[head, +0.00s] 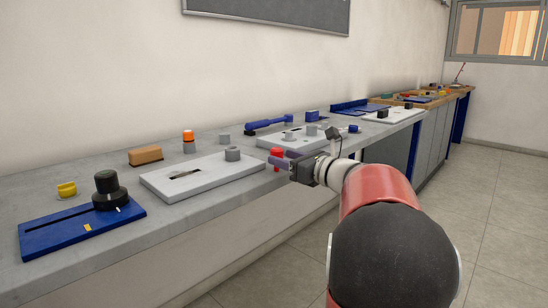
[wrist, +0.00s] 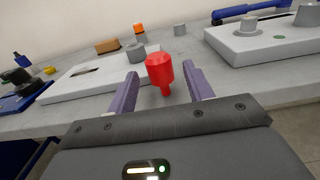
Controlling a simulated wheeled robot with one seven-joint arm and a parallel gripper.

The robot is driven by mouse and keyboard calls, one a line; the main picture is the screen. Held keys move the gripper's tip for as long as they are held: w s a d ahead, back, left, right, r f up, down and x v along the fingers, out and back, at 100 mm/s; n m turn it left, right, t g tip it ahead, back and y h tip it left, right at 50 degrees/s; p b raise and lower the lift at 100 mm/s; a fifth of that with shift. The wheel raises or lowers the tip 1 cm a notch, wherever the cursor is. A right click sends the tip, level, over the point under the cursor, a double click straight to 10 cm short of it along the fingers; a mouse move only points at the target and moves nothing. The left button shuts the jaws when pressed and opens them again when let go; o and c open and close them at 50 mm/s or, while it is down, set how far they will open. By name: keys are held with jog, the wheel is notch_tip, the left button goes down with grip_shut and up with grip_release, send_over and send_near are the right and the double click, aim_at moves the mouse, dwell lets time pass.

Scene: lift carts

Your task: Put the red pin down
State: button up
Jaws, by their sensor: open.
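The red pin (wrist: 160,70) has a wide round head and a narrower stem below, and looks upright. In the wrist view it stands between the two purple fingers of my gripper (wrist: 161,75), with gaps visible on both sides. In the head view the red pin (head: 277,152) shows at the fingertips of my gripper (head: 280,160), near the front edge of the grey bench (head: 225,202). My gripper is open around the pin. The foot of the stem is small, and I cannot tell exactly how it meets the bench top.
A white slotted plate (head: 160,181) with a grey knob (head: 232,154) lies to the left. Another white plate (head: 266,140) lies behind the gripper. A blue plate with a black knob (head: 107,190), an orange-topped cylinder (head: 188,136) and a brown block (head: 145,155) stand further left.

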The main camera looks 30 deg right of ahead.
jog(key=v, duration=0.6)
jog(key=shift+s, duration=0.3)
